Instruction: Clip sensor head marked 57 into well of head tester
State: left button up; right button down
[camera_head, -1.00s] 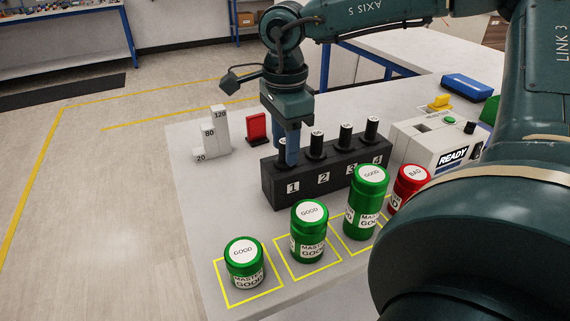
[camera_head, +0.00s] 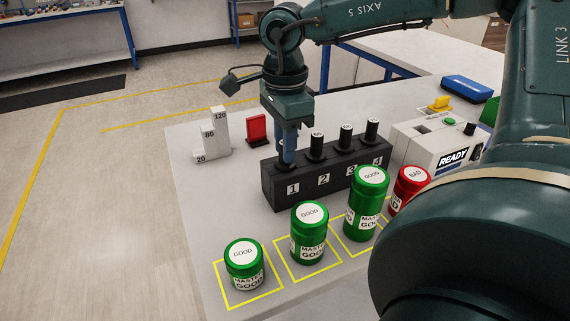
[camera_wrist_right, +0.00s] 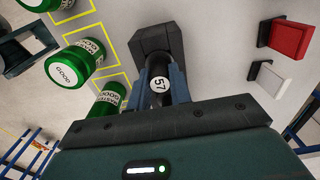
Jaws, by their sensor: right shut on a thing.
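The sensor head marked 57 (camera_wrist_right: 158,83) is black with a white round label, seen end-on in the right wrist view. My right gripper (camera_head: 287,160) is shut on it, with a blue finger on each side. They are at position 1 of the black numbered rack (camera_head: 268,186); the fingers mostly hide the head in the head view. I cannot tell whether its lower end is still seated. The head tester (camera_head: 416,147), a pale box with a READY display, stands right of the rack.
Several black heads (camera_head: 346,136) stand in the other rack positions. Green GOOD masters (camera_head: 309,236) stand in front, beside a red BAD master (camera_head: 411,183). A stepped white gauge (camera_head: 215,135) and red block (camera_head: 256,129) are behind left. My right arm covers the right side.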

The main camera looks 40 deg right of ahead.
jog(key=shift+r, duration=0.5)
jog(key=shift+r+p, duration=0.3)
jog(key=shift+p, duration=0.1)
jog(key=shift+r, duration=0.25)
dwell(0.4)
jog(key=shift+r+p, duration=2.3)
jog(key=shift+r, duration=0.95)
